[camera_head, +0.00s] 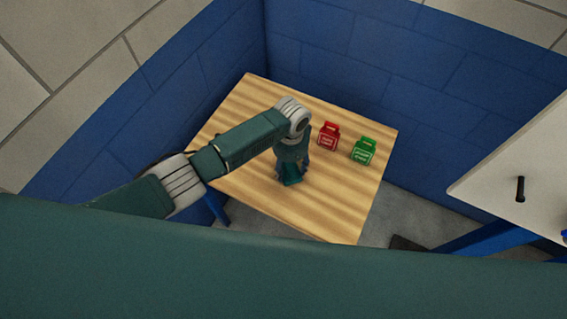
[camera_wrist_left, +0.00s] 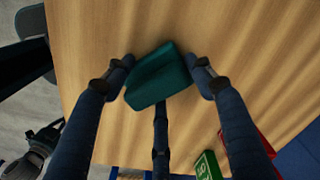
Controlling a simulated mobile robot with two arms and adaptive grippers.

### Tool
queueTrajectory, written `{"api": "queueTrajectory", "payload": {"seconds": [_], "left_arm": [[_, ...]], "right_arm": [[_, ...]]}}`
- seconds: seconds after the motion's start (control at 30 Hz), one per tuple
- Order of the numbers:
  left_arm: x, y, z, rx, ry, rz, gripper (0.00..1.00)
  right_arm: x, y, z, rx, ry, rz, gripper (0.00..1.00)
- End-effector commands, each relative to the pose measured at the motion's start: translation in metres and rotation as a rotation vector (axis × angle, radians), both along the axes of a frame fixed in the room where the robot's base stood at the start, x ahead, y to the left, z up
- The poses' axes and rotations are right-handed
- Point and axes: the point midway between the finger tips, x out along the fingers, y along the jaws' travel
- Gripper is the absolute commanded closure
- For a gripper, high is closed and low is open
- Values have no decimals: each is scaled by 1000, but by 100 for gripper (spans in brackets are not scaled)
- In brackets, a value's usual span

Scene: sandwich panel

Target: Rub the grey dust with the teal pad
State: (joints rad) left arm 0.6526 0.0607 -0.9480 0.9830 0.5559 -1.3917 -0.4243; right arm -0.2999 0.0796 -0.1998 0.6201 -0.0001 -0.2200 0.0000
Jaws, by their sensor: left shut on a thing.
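My left gripper (camera_head: 291,170) is over the middle of the wooden table, its fingers pointing down. In the left wrist view the gripper (camera_wrist_left: 163,80) is shut on the teal pad (camera_wrist_left: 160,75), with fingers on both sides of it. The pad also shows below the gripper in the head view (camera_head: 292,180). I cannot tell whether the pad touches the tabletop. I cannot make out any grey dust on the wood; the arm and gripper hide part of the surface. My right gripper is not in view.
The wooden table (camera_head: 325,215) stands against blue walls. A red carton (camera_head: 328,137) and a green carton (camera_head: 363,151) stand at its back right, close to the gripper. The front part of the tabletop is clear. A white panel (camera_head: 510,165) with a black handle is at the right.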

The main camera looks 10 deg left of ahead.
Motion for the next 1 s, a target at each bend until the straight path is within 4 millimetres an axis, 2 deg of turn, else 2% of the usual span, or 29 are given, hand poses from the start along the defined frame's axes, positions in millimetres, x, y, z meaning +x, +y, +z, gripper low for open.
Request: {"api": "queueTrajectory", "payload": {"seconds": [0.17,0.53,0.87,1.0], "left_arm": [[-6,-7,-3,-3,6,-2,66],[-16,-35,-1,-3,7,-2,66],[-16,-36,-1,-1,5,-1,66],[-15,-36,7,-1,4,0,66]], "right_arm": [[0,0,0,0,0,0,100],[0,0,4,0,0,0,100],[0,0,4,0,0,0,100],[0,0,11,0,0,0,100]]}}
